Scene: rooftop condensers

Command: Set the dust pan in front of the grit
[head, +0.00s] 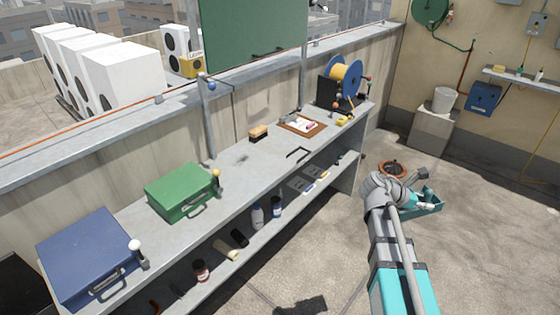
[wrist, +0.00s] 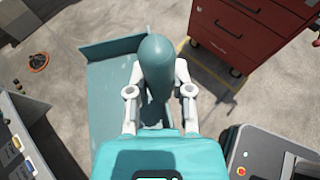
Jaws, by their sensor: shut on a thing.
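The teal dust pan (head: 430,207) is held in the air over the floor, to the right of the bench. In the wrist view its flat pan (wrist: 105,75) spreads out left of the rounded handle (wrist: 157,62). My gripper (wrist: 158,85) is shut on that handle, one finger on each side. In the head view my gripper (head: 418,192) is partly hidden by my arm. A small dark patch that looks like the grit (head: 241,158) lies on the grey bench top (head: 225,172), well left of the dust pan. A wooden brush (head: 258,132) lies just beyond it.
A green case (head: 180,192) stands left of the dark patch. A clipboard (head: 303,124) and black handle (head: 298,153) lie to its right. A cable reel (head: 345,78) stands at the bench's far end. A red drawer cabinet (wrist: 235,40) and an orange ring (wrist: 38,62) are on the floor.

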